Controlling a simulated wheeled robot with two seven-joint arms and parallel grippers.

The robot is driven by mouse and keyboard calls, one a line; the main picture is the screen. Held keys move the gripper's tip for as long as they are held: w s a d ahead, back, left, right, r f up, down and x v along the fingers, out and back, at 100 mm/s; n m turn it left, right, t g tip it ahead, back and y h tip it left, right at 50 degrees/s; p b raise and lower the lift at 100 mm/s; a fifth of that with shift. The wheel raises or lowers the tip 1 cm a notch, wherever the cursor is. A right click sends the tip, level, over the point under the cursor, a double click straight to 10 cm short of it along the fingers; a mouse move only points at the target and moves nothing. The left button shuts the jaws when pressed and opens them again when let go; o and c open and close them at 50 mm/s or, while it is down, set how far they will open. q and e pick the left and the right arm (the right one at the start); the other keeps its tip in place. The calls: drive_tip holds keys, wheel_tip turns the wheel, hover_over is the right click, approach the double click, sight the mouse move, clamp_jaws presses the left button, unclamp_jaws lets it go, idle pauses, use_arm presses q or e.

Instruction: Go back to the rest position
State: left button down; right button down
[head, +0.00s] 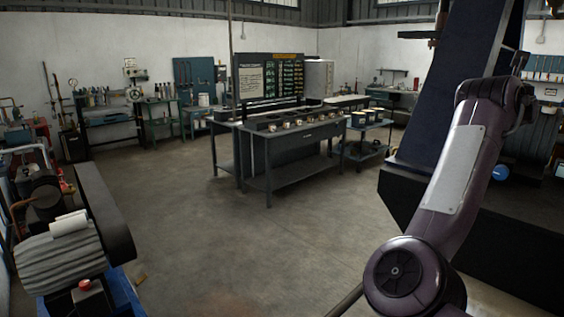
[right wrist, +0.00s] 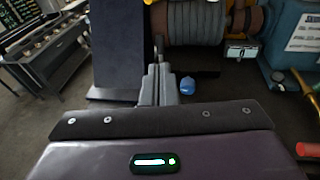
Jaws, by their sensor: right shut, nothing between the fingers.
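My right gripper (right wrist: 157,72) shows in the right wrist view as grey fingers, shut and empty, pointing up the picture. Beyond it are a dark upright panel and a coiled drum; I see no contact with either. In the head view my purple right arm rises on the right side, bent at the elbow, and its gripper cannot be made out. My left arm and left gripper are in neither view.
A dark workbench (head: 290,160) with a board stands mid-room. A blue-black column (head: 465,75) and black block (head: 510,235) are close by my right arm. Belt-guarded machinery (head: 65,255) fills the left front. A blue round object (right wrist: 187,86) lies beyond the right gripper. The middle floor is clear.

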drive_tip(key=s+a+f+n+y, duration=0.1)
drive_tip(key=s+f+n, duration=0.1)
drive_tip(key=f+n, duration=0.6)
drive_tip(key=s+f+n, duration=0.2)
drive_tip(key=f+n, duration=0.5)
drive_tip(key=f, duration=0.2)
drive_tip(key=s+a+f+n+g+y, duration=0.1)
drive_tip(key=s+a+f+n+y, duration=0.25)
drive_tip(key=a+f+n, duration=0.45)
drive_tip(key=s+a+f+n+y, duration=0.2)
drive_tip(key=s+a+f+n, duration=0.2)
drive_tip(key=a+f+n, duration=0.45)
drive_tip(key=s+a+f+n+g+y, duration=0.1)
drive_tip(key=s+a+f+n+g, duration=0.2)
drive_tip(key=s+a+f+n, duration=0.45)
drive_tip(key=s+a+f+n+g+y, duration=0.15)
drive_tip(key=s+f, duration=0.25)
drive_tip(key=s, duration=0.6)
drive_tip(key=s+a+f+n+g+y, duration=0.1)
drive_tip(key=s+a+f+n+g, duration=0.4)
drive_tip(key=s, duration=0.4)
wheel_tip(320, 180, down, 32)
drive_tip(key=s, duration=0.2)
drive_tip(key=s+d+f+g, duration=0.1)
drive_tip(key=s+d+f, duration=0.2)
drive_tip(key=s+f, duration=1.3)
drive_tip(key=s+n, duration=0.1)
drive_tip(key=s, duration=0.1)
drive_tip(key=shift+s+d+f, duration=0.15)
drive_tip(key=shift+s+f, duration=0.25)
